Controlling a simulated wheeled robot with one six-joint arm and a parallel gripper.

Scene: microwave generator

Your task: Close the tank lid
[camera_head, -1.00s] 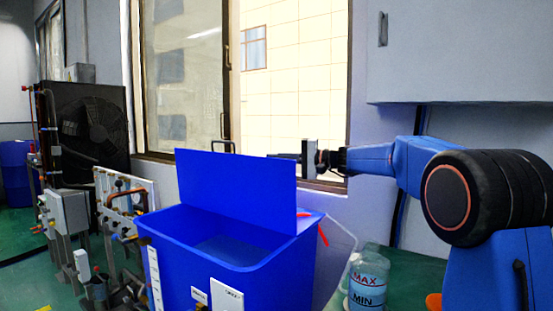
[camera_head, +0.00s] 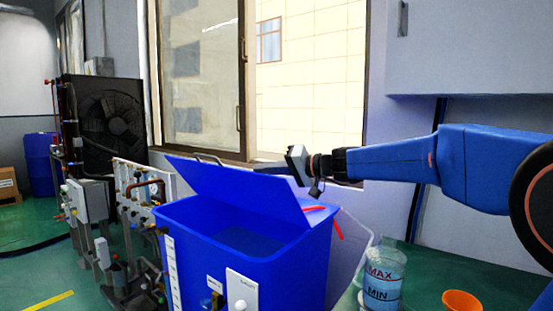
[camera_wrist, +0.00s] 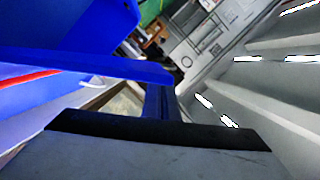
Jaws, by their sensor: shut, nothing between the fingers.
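The blue tank (camera_head: 285,272) stands open at the front centre of the head view. Its blue lid (camera_head: 240,190) is raised at the back and tilted forward over the opening, which is still visible below it. My gripper (camera_head: 268,168) is shut and empty. It is at the upper right edge of the lid, on its back side, with the fingertips partly hidden behind it; I cannot tell whether they touch. In the wrist view my gripper (camera_wrist: 160,103) points away beside blue surfaces at the left.
A clear container marked MAX and MIN (camera_head: 382,280) stands right of the tank, with an orange cup (camera_head: 461,302) beyond. Piping equipment (camera_head: 125,215) stands close on the left. A window (camera_head: 255,80) and wall are behind, and a grey cabinet (camera_head: 475,45) hangs upper right.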

